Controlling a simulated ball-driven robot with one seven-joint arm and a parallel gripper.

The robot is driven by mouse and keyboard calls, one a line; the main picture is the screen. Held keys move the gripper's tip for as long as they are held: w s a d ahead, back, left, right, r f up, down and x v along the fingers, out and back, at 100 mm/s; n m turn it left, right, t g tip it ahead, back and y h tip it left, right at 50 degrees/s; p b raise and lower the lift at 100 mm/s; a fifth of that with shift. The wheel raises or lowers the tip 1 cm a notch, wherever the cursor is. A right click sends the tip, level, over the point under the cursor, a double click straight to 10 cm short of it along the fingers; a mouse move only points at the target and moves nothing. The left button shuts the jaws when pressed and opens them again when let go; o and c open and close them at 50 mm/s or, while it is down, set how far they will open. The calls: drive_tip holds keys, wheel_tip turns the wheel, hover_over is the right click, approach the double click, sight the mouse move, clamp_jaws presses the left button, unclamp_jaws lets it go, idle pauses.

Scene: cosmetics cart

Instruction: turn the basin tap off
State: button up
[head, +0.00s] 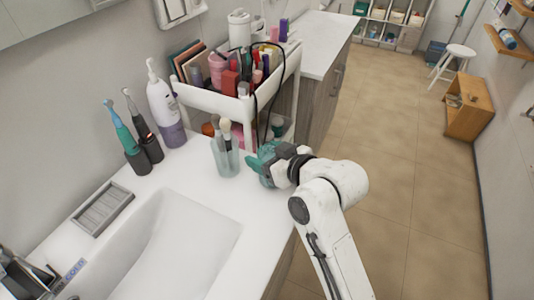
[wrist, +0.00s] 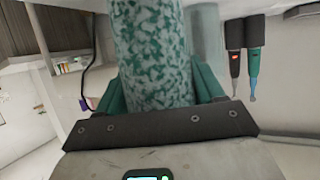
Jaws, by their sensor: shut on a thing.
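The basin tap (head: 24,277) is a dark metal fitting at the lower left of the head view, partly cut off by the frame edge. A small label reading COLD (head: 75,268) is beside it. I cannot tell whether water runs. The white basin (head: 175,250) is right of the tap. My gripper (head: 268,163) is at the counter's right edge, well away from the tap. In the wrist view, its teal fingers are shut on a mottled green and white cylinder (wrist: 155,55). The cylinder's far end is out of frame.
A clear cup of brushes (head: 226,158) stands close left of my gripper. Two electric toothbrushes (head: 130,140), a pump bottle (head: 165,105) and a grey soap tray (head: 102,208) stand along the wall. A loaded cosmetics cart (head: 205,100) is behind.

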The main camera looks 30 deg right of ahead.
drive_tip(key=shift+f, duration=0.1)
drive_tip(key=o, duration=1.1)
